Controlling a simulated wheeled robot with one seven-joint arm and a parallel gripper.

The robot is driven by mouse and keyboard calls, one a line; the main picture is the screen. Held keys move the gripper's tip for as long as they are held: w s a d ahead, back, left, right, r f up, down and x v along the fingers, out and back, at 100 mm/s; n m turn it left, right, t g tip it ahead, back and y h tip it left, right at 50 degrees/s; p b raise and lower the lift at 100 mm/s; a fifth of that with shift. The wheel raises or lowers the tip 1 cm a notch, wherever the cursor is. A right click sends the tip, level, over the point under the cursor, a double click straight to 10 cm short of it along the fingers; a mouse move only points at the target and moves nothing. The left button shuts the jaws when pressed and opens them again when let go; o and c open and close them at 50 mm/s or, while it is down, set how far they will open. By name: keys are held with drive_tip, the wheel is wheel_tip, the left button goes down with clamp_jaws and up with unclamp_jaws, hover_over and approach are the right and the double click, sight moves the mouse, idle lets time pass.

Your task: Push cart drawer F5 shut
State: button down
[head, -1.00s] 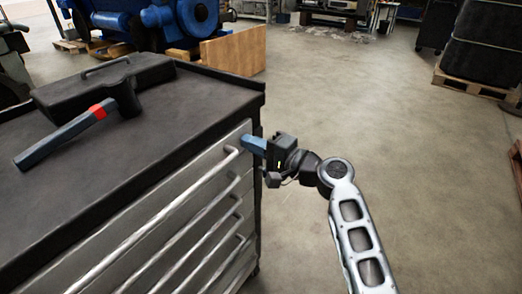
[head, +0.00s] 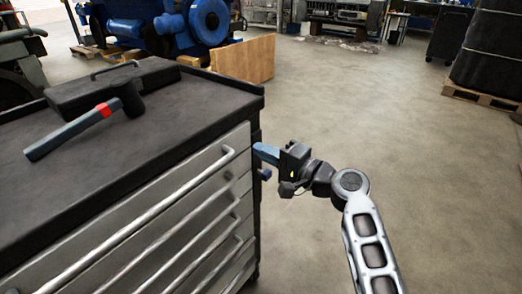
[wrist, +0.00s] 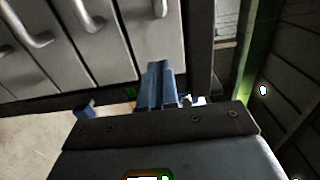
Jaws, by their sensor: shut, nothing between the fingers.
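The grey tool cart (head: 262,103) stands at the left in the head view, its stacked drawer fronts (head: 243,138) facing right. Each has a long bar handle (head: 180,205). No drawer labels are readable, so I cannot tell which front is F5. The visible fronts look about flush with one another. My gripper (head: 260,152) is shut and empty, its blue fingers beside the right end of the upper drawer fronts. In the wrist view the shut fingers (wrist: 158,72) point toward the drawer fronts (wrist: 145,35) near the cart's edge; I cannot tell whether they touch.
A hammer (head: 75,128) and a black case (head: 130,80) lie on the cart top. Behind are a wooden panel (head: 245,60) and a blue engine (head: 150,25). A dark container on a pallet (head: 480,97) stands far right. The floor (head: 370,110) between is clear.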

drive_tip(key=v, duration=0.9)
drive_tip(key=s+d+f+t+h, duration=0.1)
drive_tip(key=s+d+f+h, duration=0.4)
drive_tip(key=s+f, duration=0.5)
drive_tip(key=s+d+f+t+h, duration=0.1)
drive_tip(key=s+d+f+h, duration=0.5)
drive_tip(key=s, duration=0.7)
drive_tip(key=s+d+r+n+h+p, duration=0.1)
drive_tip(key=s+d+r+n+h, duration=0.15)
drive_tip(key=s, duration=1.05)
drive_tip(key=s+r+n+t+p, duration=0.1)
drive_tip(key=s+r+n, duration=0.4)
drive_tip(key=s+r, duration=0.6)
wheel_tip(320, 180, up, 2)
drive_tip(key=shift+a+r+t+h, duration=0.2)
drive_tip(key=shift+t+h, duration=0.15)
drive_tip(key=shift+t, duration=0.15)
drive_tip(key=c, duration=1.8)
unclamp_jaws()
drive_tip(key=shift+f, duration=0.1)
